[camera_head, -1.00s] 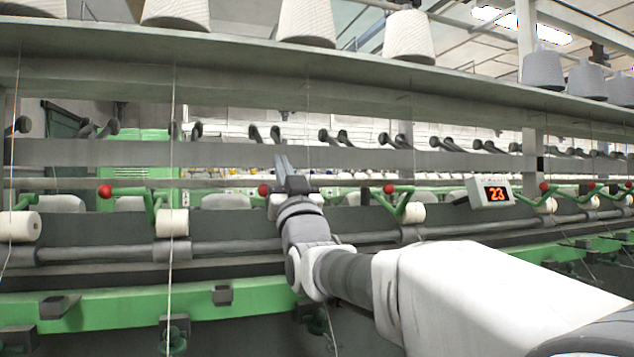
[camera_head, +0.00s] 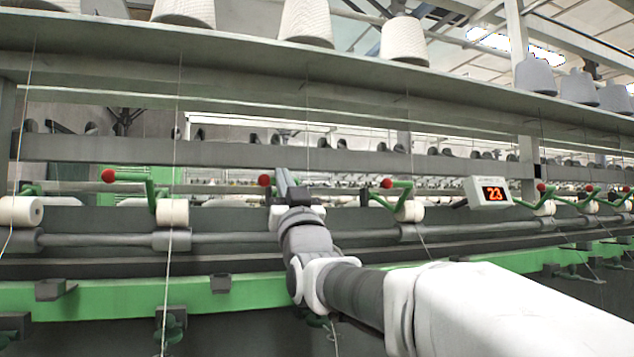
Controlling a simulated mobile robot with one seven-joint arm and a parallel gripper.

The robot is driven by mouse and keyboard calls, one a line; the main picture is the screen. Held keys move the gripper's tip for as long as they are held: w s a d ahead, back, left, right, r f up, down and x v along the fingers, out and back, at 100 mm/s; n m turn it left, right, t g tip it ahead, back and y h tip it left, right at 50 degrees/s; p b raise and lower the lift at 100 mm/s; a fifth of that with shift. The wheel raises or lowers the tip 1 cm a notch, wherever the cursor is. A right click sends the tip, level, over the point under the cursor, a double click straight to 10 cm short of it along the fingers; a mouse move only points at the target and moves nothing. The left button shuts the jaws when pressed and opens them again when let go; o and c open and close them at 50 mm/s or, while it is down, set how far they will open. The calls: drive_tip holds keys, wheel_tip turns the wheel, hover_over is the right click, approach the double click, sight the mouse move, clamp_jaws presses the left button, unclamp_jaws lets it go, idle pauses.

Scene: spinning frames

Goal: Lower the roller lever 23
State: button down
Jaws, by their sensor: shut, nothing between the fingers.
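A number display (camera_head: 489,192) showing 23 in orange digits is fixed to the machine right of centre. Green roller levers with red ball ends line the machine. One red ball (camera_head: 265,180) is just left of my gripper (camera_head: 283,178), and the rest of that lever is mostly hidden behind the gripper. My gripper is shut and points up and away. I cannot tell whether it touches the lever. Another lever (camera_head: 386,183) stands between my gripper and the display, above a white roller (camera_head: 410,211). A further lever (camera_head: 541,187) is right of the display.
A lever (camera_head: 108,176) and a white roller (camera_head: 172,212) are at the left. A long grey shaft (camera_head: 100,240) and a green rail (camera_head: 120,297) run below the rollers. A grey beam (camera_head: 100,149) and a shelf with yarn cones (camera_head: 405,40) are above. Thin threads hang down in front.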

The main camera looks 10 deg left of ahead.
drive_tip(key=shift+w+a+f, duration=0.1)
drive_tip(key=shift+w+f, duration=0.1)
drive_tip(key=shift+f, duration=0.25)
wheel_tip(320, 180, up, 4)
drive_tip(key=s+p, duration=0.1)
drive_tip(key=p, duration=0.1)
drive_tip(key=w+f+b+v, duration=0.1)
drive_tip(key=v, duration=0.8)
drive_tip(key=shift+s+f, duration=0.2)
drive_tip(key=shift+f, duration=0.05)
